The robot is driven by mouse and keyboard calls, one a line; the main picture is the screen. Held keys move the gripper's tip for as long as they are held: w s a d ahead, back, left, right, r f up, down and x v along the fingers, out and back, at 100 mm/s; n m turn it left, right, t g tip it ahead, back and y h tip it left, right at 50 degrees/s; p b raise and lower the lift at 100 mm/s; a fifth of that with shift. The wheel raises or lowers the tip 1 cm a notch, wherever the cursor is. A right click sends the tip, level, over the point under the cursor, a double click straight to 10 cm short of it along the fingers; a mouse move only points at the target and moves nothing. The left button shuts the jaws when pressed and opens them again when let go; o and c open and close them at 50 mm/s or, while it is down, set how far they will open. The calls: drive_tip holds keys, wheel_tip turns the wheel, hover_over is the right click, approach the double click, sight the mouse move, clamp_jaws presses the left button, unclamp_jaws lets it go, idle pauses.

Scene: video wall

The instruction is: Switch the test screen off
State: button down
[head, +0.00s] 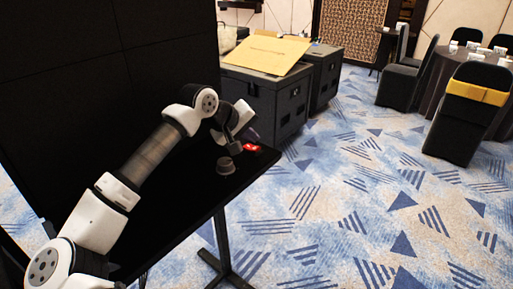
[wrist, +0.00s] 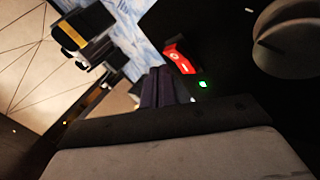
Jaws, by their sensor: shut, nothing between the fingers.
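A large black panel wall (head: 110,60) with thin seams stands at the left in the head view; its visible face is dark. I cannot tell which part is the test screen. My gripper (head: 252,135) is shut and empty above the far end of a black table (head: 190,205). Its dark fingers (wrist: 160,88) also show in the wrist view. Close beside them is a small green-lit spot (wrist: 203,84). A red item with a white mark (wrist: 178,58) lies just beyond; it shows in the head view too (head: 252,147). Whether the fingers touch anything is unclear.
A grey rounded object (head: 226,166) stands on the table near my gripper, also in the wrist view (wrist: 288,42). Black cases (head: 268,100) with a cardboard sheet (head: 265,53) stand behind. Chairs (head: 468,115) are at right. The patterned carpet between is clear.

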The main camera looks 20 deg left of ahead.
drive_tip(key=shift+f+b, duration=0.25)
drive_tip(key=shift+b, duration=0.15)
drive_tip(key=shift+d+f+b, duration=0.1)
drive_tip(key=shift+f+b, duration=0.1)
drive_tip(key=shift+b, duration=0.2)
